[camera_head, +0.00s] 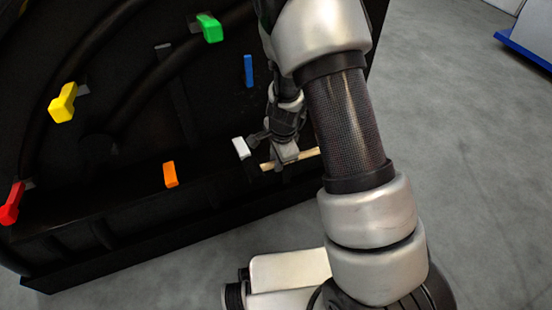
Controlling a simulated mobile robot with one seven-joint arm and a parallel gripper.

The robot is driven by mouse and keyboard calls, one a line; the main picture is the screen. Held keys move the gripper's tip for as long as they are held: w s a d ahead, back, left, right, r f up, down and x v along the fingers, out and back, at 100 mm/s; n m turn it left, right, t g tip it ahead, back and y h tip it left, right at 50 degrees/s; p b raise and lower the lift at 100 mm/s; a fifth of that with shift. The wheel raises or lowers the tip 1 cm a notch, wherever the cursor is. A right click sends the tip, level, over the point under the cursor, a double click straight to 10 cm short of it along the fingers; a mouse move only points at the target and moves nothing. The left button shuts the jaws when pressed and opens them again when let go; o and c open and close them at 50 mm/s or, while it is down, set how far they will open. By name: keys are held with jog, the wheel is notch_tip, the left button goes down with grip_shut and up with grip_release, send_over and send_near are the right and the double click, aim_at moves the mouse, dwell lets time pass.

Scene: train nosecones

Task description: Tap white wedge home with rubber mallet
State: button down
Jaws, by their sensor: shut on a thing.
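The white wedge (241,147) sits in the dark panel, right of the orange wedge. How deep it sits cannot be told. The rubber mallet (308,154) shows as a pale wooden handle with a dark head (257,138) close to the white wedge. My gripper (280,161) is shut on the mallet's handle, just right of the white wedge. Whether the head touches the wedge cannot be told. My arm comes down from the top right and hides part of the panel behind it.
The large black nosecone mould (130,215) fills the left. Other wedges stand in it: orange (170,174), blue (248,71), green (210,28), yellow (63,103) and red (12,204). Grey floor (470,160) is open at right, with a blue-edged object (525,50) at the top right.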

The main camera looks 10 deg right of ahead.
dwell(0.3)
jog(key=shift+w+a+r+p, duration=0.15)
jog(key=shift+w+a+p, duration=0.05)
jog(key=shift+w+p, duration=0.5)
jog(key=shift+w+a, duration=0.25)
jog(key=shift+w, duration=0.5)
jog(key=shift+s+d, duration=0.2)
jog(key=shift+s, duration=0.5)
